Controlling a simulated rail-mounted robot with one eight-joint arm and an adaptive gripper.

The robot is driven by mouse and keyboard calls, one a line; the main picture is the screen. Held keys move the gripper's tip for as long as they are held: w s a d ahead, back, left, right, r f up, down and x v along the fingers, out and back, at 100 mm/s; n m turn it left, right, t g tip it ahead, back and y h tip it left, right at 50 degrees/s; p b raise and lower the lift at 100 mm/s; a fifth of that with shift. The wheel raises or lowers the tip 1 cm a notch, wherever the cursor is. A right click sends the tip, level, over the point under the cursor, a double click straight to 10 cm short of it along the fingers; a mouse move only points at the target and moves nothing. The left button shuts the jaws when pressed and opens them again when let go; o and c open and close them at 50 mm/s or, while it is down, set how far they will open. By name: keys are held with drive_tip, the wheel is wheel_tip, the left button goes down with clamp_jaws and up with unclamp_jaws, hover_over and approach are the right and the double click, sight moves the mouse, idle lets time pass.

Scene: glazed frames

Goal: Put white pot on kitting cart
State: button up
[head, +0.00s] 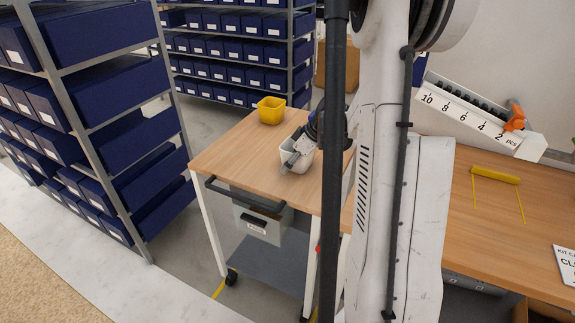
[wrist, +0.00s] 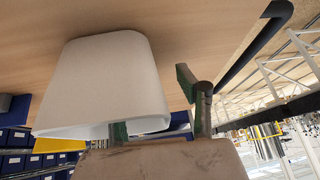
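The white pot (head: 302,158) stands upright on the wooden top of the kitting cart (head: 235,150), near its middle right. In the wrist view the white pot (wrist: 100,80) is large at the left, its base against the wooden surface. My gripper (head: 291,160) is at the pot. In the wrist view my gripper (wrist: 152,104) has its fingers apart. One green-tipped finger is at the pot's open rim, seemingly inside it; the other is outside the wall with a visible gap. The wall is not clamped. My arm hides part of the cart's right side.
A yellow pot (head: 270,110) stands at the back of the cart top. A grey bin (head: 258,220) hangs below the dark handle. Shelves of blue bins (head: 90,110) stand left. A wooden workbench (head: 500,235) is at right. The cart's left top is clear.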

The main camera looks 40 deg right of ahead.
drive_tip(key=v, duration=1.1)
drive_tip(key=shift+s+r+p, duration=0.15)
drive_tip(key=shift+r+p, duration=0.15)
drive_tip(key=shift+p, duration=0.1)
drive_tip(key=s+a+r+m+h, duration=0.1)
drive_tip(key=a+r, duration=0.2)
drive_tip(key=a, duration=0.7)
drive_tip(key=s+a+r+m+h, duration=0.1)
drive_tip(key=a+r+m, duration=0.15)
drive_tip(key=a, duration=0.75)
drive_tip(key=s+a+m+t, duration=0.1)
drive_tip(key=s+a, duration=0.4)
drive_tip(key=a, duration=0.3)
drive_tip(key=s+a+r+h, duration=0.1)
drive_tip(key=s+a, duration=0.4)
drive_tip(key=a, duration=0.3)
drive_tip(key=shift+s+m+t, duration=0.35)
drive_tip(key=shift+s+t, duration=0.05)
drive_tip(key=shift+a+r, duration=0.1)
drive_tip(key=shift+r, duration=0.05)
